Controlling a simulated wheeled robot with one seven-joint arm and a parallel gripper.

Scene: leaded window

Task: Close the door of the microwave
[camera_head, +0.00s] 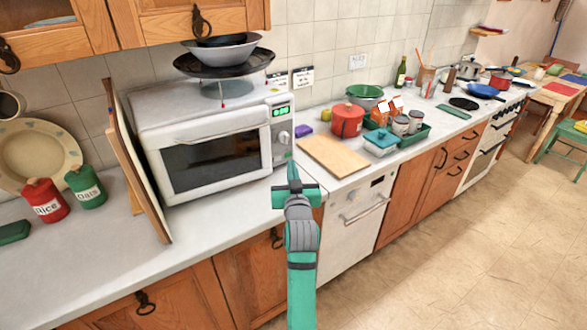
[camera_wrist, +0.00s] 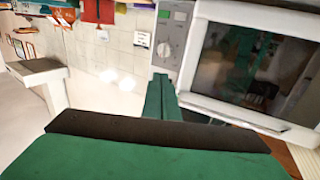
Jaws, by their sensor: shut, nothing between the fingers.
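The white microwave (camera_head: 205,110) stands on the counter at the left in the head view. Its door (camera_head: 212,160), with a dark window and a bar handle along the top, looks flush with the front or nearly so; a small gap cannot be ruled out. The control panel (camera_head: 282,132) is to the right of the door. My gripper (camera_head: 293,172) is shut and empty, just in front of the panel's lower right in the picture. In the wrist view the shut gripper (camera_wrist: 162,97) points toward the panel (camera_wrist: 173,40), beside the door (camera_wrist: 245,65). Contact cannot be told.
Boards (camera_head: 137,165) lean against the microwave's left side. Pans (camera_head: 223,58) sit above it. A cutting board (camera_head: 333,157) and a red pot (camera_head: 347,120) lie to the right on the counter. The floor (camera_head: 440,250) at the right is clear.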

